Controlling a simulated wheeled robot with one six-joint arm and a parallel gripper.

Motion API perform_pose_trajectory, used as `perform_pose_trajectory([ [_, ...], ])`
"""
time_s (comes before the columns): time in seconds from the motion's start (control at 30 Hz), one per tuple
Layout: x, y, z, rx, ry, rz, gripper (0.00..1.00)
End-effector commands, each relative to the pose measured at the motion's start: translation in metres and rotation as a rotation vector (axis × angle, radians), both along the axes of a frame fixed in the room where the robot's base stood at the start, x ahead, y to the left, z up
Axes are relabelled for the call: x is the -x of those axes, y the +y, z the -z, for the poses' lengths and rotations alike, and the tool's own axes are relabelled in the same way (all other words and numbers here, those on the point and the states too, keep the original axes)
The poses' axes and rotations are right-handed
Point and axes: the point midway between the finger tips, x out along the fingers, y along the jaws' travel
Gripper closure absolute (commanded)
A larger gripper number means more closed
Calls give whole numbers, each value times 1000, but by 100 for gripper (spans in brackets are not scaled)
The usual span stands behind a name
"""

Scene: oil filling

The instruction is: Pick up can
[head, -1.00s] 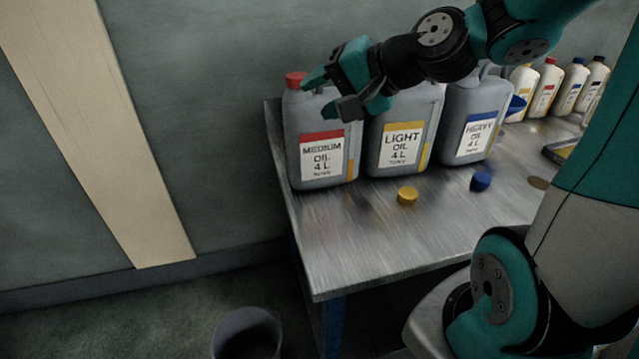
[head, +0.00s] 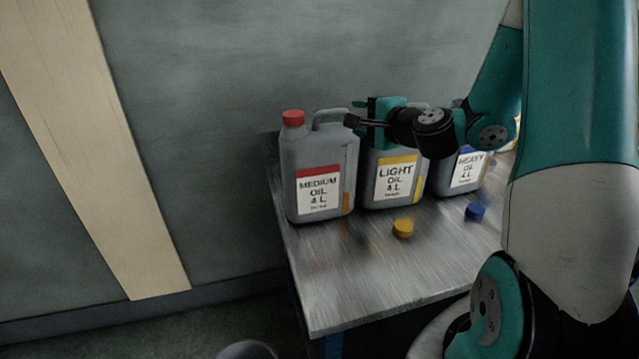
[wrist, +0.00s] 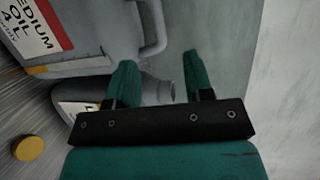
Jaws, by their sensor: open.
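Three grey oil cans stand on a metal table. The medium oil can (head: 318,150) has a red label and red cap; its side and handle (wrist: 155,35) show in the wrist view. The light oil can (head: 398,202) has a yellow label; its top is hidden behind my gripper in the head view. Its bare neck (wrist: 163,92) shows just behind the fingers in the wrist view. The heavy oil can (head: 466,180) has a blue label and is partly hidden by my arm. My gripper (head: 356,112) is open and empty, at the light can's top beside the medium can's handle.
A yellow cap (head: 402,228) and a blue cap (head: 475,211) lie on the metal table (head: 350,290) before the cans. The table's front is clear. A wall stands close behind. A dark round bin (head: 247,350) is at the bottom edge.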

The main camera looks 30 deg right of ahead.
Motion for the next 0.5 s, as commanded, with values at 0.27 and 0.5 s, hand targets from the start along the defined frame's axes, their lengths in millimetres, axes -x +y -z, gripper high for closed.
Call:
perform_pose_trajectory([
  [0.27,-48,3,7,1,1,-3,53],
  [0.5,-68,4,10,1,2,-4,53],
])
